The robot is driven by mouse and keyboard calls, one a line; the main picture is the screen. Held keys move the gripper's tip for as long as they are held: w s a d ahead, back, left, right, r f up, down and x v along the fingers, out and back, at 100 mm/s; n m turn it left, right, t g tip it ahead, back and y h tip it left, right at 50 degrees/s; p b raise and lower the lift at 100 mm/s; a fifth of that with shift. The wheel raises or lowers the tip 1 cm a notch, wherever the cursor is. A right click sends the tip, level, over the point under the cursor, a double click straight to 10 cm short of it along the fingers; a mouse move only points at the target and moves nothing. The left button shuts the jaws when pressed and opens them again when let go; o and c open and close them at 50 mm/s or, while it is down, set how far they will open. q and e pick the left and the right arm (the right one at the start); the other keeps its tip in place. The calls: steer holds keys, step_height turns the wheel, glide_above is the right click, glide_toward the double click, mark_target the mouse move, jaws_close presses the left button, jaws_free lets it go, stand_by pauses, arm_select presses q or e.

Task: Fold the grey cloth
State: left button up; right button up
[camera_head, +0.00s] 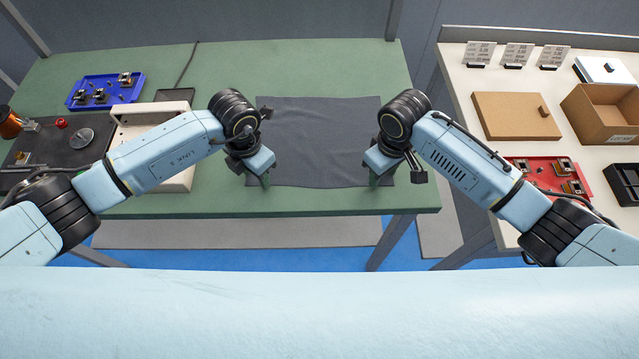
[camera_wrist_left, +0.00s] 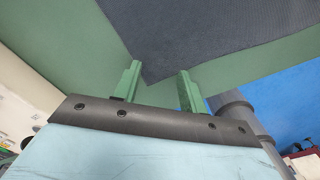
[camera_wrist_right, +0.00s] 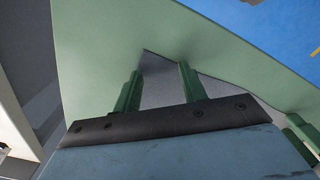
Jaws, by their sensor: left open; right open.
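The grey cloth (camera_head: 318,140) lies flat and spread out on the green table, with slightly wavy edges. My left gripper (camera_head: 265,181) is at its near left corner. In the left wrist view the open fingers (camera_wrist_left: 158,88) stand on either side of that cloth corner (camera_wrist_left: 210,35). My right gripper (camera_head: 374,181) is at the near right corner. In the right wrist view its open fingers (camera_wrist_right: 158,88) stand on either side of the cloth's corner (camera_wrist_right: 160,75). Both grippers are empty. Whether the fingertips touch the table cannot be told.
The green table (camera_head: 330,57) is clear behind the cloth. A blue tray (camera_head: 105,90) of parts and a winder with a dark base (camera_head: 45,150) are at the left. A separate white table (camera_head: 480,75) at the right holds a cardboard box (camera_head: 605,112) and a red tray (camera_head: 548,175).

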arm_select(q)
steer(key=shift+f, duration=0.15)
steer(key=shift+c, duration=0.2)
arm_select(e)
steer(key=shift+f, duration=0.15)
steer(key=shift+c, duration=0.2)
arm_select(q)
jaws_close()
arm_select(e)
jaws_close()
arm_select(q)
steer(key=shift+a, duration=0.1)
